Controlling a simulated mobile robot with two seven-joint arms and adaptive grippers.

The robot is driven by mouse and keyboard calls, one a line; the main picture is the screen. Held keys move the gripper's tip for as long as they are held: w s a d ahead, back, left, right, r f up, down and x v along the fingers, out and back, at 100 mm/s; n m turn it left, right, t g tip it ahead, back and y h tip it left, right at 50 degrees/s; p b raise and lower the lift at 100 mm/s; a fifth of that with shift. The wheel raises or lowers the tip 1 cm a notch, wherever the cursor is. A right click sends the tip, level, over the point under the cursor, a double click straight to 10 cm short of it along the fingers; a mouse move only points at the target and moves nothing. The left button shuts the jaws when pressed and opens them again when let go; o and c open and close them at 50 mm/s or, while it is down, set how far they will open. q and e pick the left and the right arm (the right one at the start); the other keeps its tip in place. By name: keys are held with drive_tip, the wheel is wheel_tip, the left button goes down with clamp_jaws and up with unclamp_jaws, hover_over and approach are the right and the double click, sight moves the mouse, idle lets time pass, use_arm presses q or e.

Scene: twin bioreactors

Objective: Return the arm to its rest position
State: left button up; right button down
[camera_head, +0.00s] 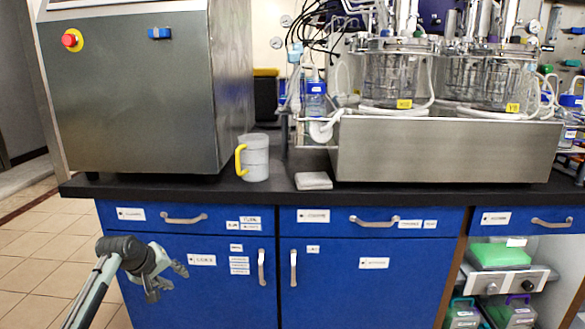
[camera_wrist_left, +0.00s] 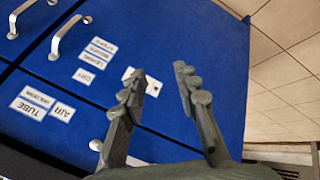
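My left gripper (camera_head: 166,280) is in front of the blue cabinet doors, below the counter's front edge at the lower left of the head view. It is open and empty, with a clear gap between its two fingers. In the left wrist view the fingers of the left gripper (camera_wrist_left: 158,92) stand apart in front of a blue cabinet door (camera_wrist_left: 205,50), with nothing between them. The fingers do not appear to touch the door. My right gripper is not in view.
A black counter (camera_head: 425,196) carries a steel machine (camera_head: 140,100), a white mug (camera_head: 255,160) with a yellow handle, a folded grey cloth (camera_head: 313,181) and a steel base (camera_head: 440,150) with glass vessels. Drawer handles (camera_head: 184,219) stick out below. Tiled floor (camera_head: 30,265) at left is free.

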use_arm(q)
drive_tip(key=w+a+r+m+t+y, duration=0.3)
drive_tip(key=w+a+r+m+y, duration=0.15)
drive_tip(key=a+m, duration=0.35)
drive_tip(key=s+d+f+g, duration=0.2)
drive_tip(key=s+f, duration=0.6)
drive_tip(key=f, duration=0.2)
drive_tip(key=s+d+f+g, duration=0.1)
drive_tip(key=s+d+f, duration=0.2)
drive_tip(key=s+f, duration=0.7)
drive_tip(key=s+d+f+g, duration=0.1)
drive_tip(key=s+d+f, duration=0.1)
drive_tip(key=s+f, duration=0.3)
drive_tip(key=s+d+f+g+h, duration=0.1)
drive_tip(key=s+f, duration=0.4)
drive_tip(key=s, duration=0.8)
drive_tip(key=s+d+f+m+g+h, duration=0.1)
drive_tip(key=s+d+f+g, duration=0.1)
drive_tip(key=s+f, duration=0.3)
drive_tip(key=s+d, duration=0.1)
drive_tip(key=s, duration=0.3)
drive_tip(key=shift+s+d, duration=0.15)
drive_tip(key=shift+s, duration=0.1)
drive_tip(key=shift+f, duration=0.1)
